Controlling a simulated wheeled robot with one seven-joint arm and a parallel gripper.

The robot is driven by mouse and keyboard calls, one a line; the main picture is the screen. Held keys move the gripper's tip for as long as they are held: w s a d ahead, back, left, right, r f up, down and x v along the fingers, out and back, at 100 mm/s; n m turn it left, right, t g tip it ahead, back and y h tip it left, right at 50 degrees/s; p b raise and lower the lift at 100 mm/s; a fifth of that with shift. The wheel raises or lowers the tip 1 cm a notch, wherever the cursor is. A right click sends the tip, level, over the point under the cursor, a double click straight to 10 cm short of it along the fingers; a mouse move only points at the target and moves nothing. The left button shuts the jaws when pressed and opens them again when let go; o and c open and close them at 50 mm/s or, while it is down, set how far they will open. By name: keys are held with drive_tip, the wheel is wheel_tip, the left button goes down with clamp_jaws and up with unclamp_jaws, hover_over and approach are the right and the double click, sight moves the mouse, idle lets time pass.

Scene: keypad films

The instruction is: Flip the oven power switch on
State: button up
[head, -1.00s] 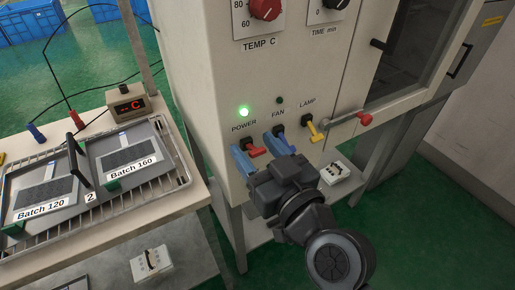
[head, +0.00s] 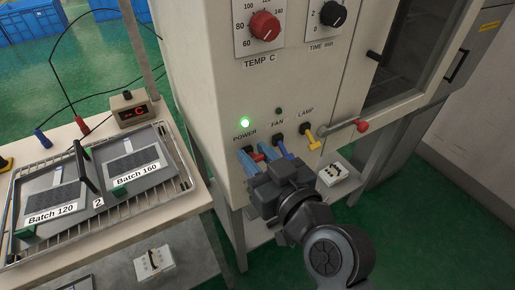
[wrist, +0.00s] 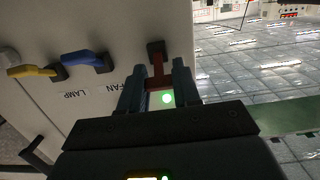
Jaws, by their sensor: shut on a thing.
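The red POWER switch lever (head: 258,157) sits on the oven's front panel under the word POWER. A green lamp (head: 245,123) above it is lit. My gripper (head: 261,159) is at the panel with its blue fingers on either side of the red lever, shut on it. In the wrist view the red lever (wrist: 157,66) points down between the two fingertips, with the green lamp (wrist: 167,98) glowing behind. The fingers partly hide the lever in the head view.
The blue FAN lever (head: 286,148) is close to the right finger, and the yellow LAMP lever (head: 312,139) is beyond it. A red-tipped handle (head: 361,126) sticks out further right. A bench with a wire rack (head: 188,184) stands left.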

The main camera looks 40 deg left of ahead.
drive_tip(key=shift+h+p, duration=0.3)
drive_tip(key=shift+p, duration=0.05)
drive_tip(key=o, duration=1.1)
drive_tip(key=shift+c, duration=0.2)
drive_tip(key=b+v, duration=0.1)
drive_tip(key=v, duration=0.6)
drive_tip(key=shift+d+r+b, duration=0.15)
drive_tip(key=shift+d+b, duration=0.15)
drive_tip(key=shift+b, duration=0.05)
drive_tip(key=shift+s, duration=0.1)
